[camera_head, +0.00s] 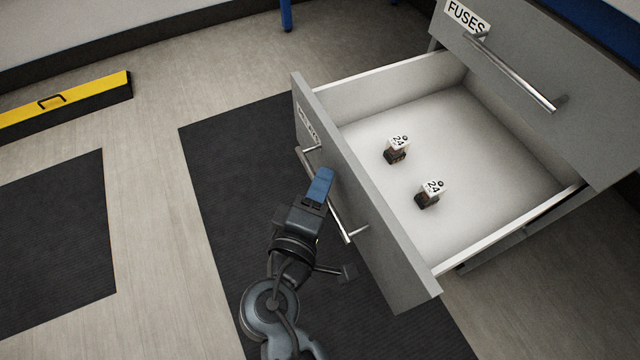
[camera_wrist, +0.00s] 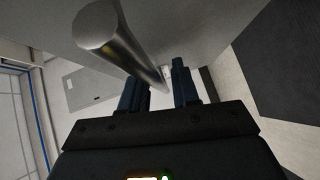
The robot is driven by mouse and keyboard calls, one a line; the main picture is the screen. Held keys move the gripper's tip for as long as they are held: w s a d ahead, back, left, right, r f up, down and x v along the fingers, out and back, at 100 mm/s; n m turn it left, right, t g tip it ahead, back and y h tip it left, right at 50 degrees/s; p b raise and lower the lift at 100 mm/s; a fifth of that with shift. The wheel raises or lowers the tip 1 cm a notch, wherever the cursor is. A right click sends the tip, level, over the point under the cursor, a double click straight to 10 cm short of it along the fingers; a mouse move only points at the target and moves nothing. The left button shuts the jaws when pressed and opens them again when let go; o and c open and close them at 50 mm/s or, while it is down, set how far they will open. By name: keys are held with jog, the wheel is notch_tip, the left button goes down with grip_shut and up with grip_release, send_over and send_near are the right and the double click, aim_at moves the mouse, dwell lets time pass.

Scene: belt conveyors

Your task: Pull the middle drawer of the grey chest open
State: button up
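The grey chest (camera_head: 560,110) stands at the upper right. Its drawer just below the one marked FUSES is pulled well out, and its grey front (camera_head: 375,215) faces my arm. The label on that front is too small to read. My gripper (camera_head: 320,186) is at the middle of that drawer's bar handle (camera_head: 340,222). In the wrist view the metal handle (camera_wrist: 130,50) runs down between my two dark blue fingers (camera_wrist: 161,88), which close in on both its sides. The exact contact is partly hidden.
Two small dark blocks with white tops marked 24 lie in the open drawer (camera_head: 395,150) (camera_head: 430,193). The FUSES drawer (camera_head: 530,60) above is shut. Dark mats (camera_head: 225,160) cover the floor. A yellow and black barrier (camera_head: 70,105) lies at left.

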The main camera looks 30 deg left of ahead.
jog(key=shift+o, duration=0.4)
jog(key=s+d+r+p, duration=0.1)
jog(key=s+p, duration=0.1)
jog(key=s, duration=0.5)
jog(key=shift+s, duration=0.3)
